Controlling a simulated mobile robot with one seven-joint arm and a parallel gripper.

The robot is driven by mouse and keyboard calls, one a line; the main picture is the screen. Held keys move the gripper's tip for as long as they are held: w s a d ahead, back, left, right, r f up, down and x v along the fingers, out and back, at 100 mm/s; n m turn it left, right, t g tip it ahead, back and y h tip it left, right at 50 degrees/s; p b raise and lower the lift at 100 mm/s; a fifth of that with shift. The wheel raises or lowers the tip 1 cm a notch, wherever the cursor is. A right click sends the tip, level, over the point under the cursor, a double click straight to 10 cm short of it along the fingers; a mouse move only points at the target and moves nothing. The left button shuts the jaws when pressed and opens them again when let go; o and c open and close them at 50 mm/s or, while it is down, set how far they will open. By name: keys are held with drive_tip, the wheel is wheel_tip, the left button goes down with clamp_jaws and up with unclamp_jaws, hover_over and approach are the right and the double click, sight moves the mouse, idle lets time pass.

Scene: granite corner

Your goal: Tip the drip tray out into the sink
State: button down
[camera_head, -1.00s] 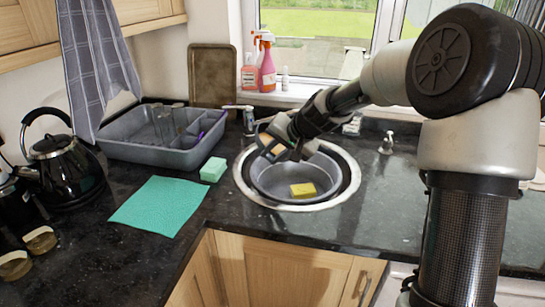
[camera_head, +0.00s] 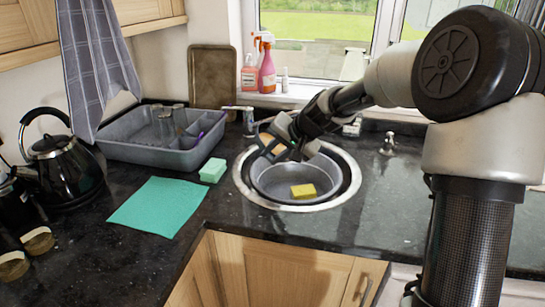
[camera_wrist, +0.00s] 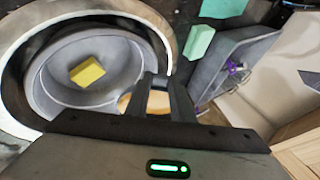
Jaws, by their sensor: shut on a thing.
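My gripper (camera_head: 277,153) is over the back left part of the sink, pointing down. It is shut on a small tan, round-edged thing (camera_head: 268,142), which seems to be the drip tray. Most of it is hidden by the fingers; its tan surface (camera_wrist: 125,103) also shows beside a finger in the wrist view. I cannot tell its exact tilt or what is in it. The round sink (camera_head: 352,186) has a pale rim and holds a grey basin (camera_head: 270,192). A yellow sponge (camera_head: 303,191) lies in the basin.
A grey dish rack (camera_head: 150,152) with glasses stands left of the sink. A green sponge (camera_head: 213,170) and a teal cloth (camera_head: 160,205) lie nearby. The tap (camera_head: 249,120) is behind the sink. A black kettle (camera_head: 62,178) stands at far left.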

drive_tip(key=shift+s+d+r+t+y+b, duration=0.1)
drive_tip(key=shift+d+r+t+y+b, duration=0.4)
drive_tip(key=shift+b, duration=2)
drive_tip(key=shift+a+f+b, duration=0.1)
drive_tip(key=shift+f+b, duration=0.1)
drive_tip(key=shift+b, duration=0.4)
drive_tip(key=shift+s+r+m+y+b, duration=0.1)
drive_tip(key=shift+r+m+y+b, duration=0.15)
drive_tip(key=shift+y+b, duration=0.4)
idle(0.3)
drive_tip(key=shift+d+f+b, duration=0.1)
drive_tip(key=shift+d+b, duration=0.15)
drive_tip(key=shift+b, duration=0.6)
drive_tip(key=shift+s+d+r+m+t+y+b, duration=0.15)
drive_tip(key=shift+d+r+m+t+y+b, duration=0.3)
drive_tip(key=shift+b, duration=1.6)
idle(1.1)
